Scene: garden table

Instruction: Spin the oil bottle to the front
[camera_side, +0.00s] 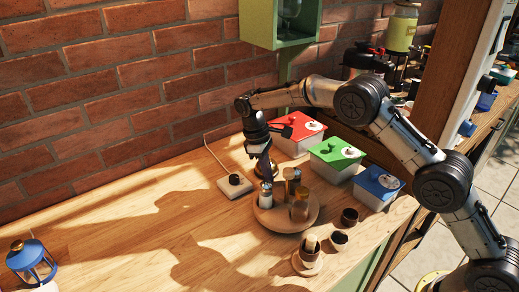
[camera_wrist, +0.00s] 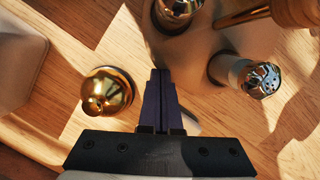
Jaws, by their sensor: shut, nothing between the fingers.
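A round wooden turntable (camera_side: 300,223) stands on the wooden counter and carries several bottles and shakers. Two amber-brown bottles, one nearer (camera_side: 299,207) and one behind it (camera_side: 288,178), stand on its right part; I cannot tell which is the oil bottle. A pale shaker with a metal top (camera_side: 265,198) stands at its left; in the wrist view a perforated chrome top (camera_wrist: 264,79) shows at right. My gripper (camera_side: 266,176) points down at the turntable's back left side, its fingers together and empty.
Lidded boxes in red (camera_side: 291,127), green (camera_side: 337,153) and blue (camera_side: 378,184) line the back right. Small dark cups (camera_side: 339,239) stand right of the turntable. A white block with a dark knob (camera_side: 235,182) is at left. A blue lantern (camera_side: 31,262) stands far left; the counter between is clear.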

